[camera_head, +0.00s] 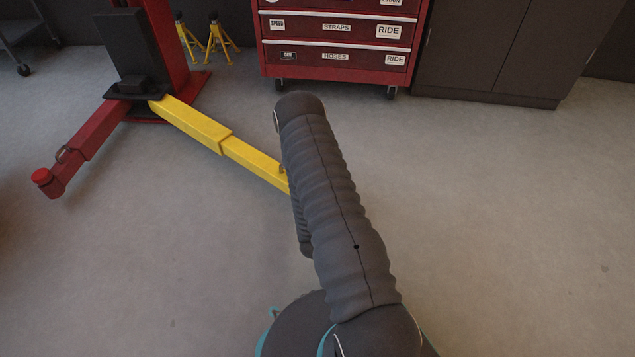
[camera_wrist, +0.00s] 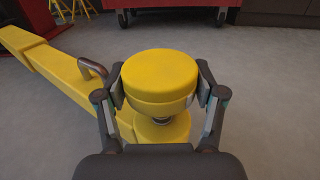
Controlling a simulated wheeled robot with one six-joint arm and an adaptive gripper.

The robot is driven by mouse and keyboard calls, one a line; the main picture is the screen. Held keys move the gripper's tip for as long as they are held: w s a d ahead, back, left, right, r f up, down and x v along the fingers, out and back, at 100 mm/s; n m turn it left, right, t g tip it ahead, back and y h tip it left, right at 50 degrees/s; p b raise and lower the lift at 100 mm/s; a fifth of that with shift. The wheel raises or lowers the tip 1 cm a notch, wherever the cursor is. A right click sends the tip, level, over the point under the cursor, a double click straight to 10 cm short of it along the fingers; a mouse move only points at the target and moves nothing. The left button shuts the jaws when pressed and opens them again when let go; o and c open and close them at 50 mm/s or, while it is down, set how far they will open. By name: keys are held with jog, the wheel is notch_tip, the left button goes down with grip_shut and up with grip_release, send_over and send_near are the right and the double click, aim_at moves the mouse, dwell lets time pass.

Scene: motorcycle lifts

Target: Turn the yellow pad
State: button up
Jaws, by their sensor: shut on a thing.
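The yellow pad (camera_wrist: 159,76) is a round disc on top of a short post at the end of the yellow lift arm (camera_wrist: 40,57). It shows in the middle of the wrist view. My gripper (camera_wrist: 160,88) is shut on the pad, with one finger against its left side and one against its right side. In the head view the yellow lift arm (camera_head: 221,139) runs from the red lift column down to the right. My own arm hides its end, the pad and my gripper there.
The red lift column (camera_head: 164,45) stands at the upper left, with a red lift arm (camera_head: 85,147) and red pad (camera_head: 42,177). Yellow stands (camera_head: 220,38), a red tool cabinet (camera_head: 337,56) and dark cupboards (camera_head: 500,45) are behind. The right floor is clear.

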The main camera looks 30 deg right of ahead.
jog(key=shift+s+f, duration=0.1)
jog(key=shift+f, duration=0.15)
jog(key=o, duration=1.2)
jog(key=shift+c, duration=0.2)
jog(key=shift+r, duration=0.1)
jog(key=shift+r, duration=0.1)
notch_tip(320, 180, up, 10)
jog(key=shift+f, duration=0.1)
